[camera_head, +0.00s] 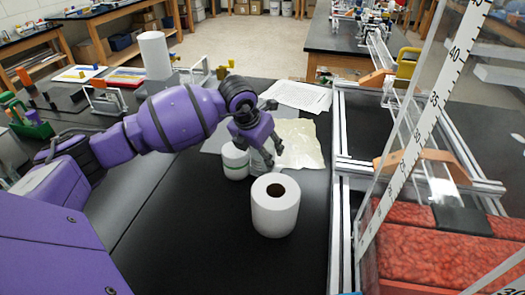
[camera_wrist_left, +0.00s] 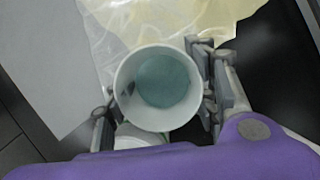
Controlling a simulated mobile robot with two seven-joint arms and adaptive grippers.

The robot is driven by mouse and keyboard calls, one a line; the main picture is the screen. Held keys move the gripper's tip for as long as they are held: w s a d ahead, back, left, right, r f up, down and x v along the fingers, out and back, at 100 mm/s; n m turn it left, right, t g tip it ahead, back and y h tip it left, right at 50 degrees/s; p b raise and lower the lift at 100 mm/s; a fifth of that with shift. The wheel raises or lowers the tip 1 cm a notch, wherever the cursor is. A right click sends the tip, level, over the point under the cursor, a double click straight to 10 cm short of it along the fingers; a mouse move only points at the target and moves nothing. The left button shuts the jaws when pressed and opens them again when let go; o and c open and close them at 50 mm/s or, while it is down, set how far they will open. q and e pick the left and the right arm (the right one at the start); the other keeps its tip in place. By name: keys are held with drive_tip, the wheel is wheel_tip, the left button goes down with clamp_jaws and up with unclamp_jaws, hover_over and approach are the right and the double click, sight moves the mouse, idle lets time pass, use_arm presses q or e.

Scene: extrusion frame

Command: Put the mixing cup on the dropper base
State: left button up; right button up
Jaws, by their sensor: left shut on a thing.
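In the left wrist view a white round cup (camera_wrist_left: 160,85) with a teal inside stands mouth toward the camera between the fingers of my left gripper (camera_wrist_left: 160,100), which is shut on it. A second white object (camera_wrist_left: 140,140) shows partly below the cup, overlapped by it. In the head view my left gripper (camera_head: 258,155) is low over the table beside a white container with a green stripe (camera_head: 235,166). I cannot tell for sure whether this is the held cup. A white cylinder with a brown centre hole (camera_head: 275,217) stands upright just in front. My right gripper is not in view.
A pale yellow sheet (camera_head: 303,145) lies behind the gripper, with a printed paper (camera_head: 298,96) farther back. A metal extrusion frame (camera_head: 341,210) bounds the right side. A tall white roll (camera_head: 154,55) stands at the back left. The dark tabletop (camera_head: 190,240) in front is clear.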

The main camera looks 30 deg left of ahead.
use_arm(q)
drive_tip(key=shift+f, duration=0.2)
drive_tip(key=o, duration=0.9)
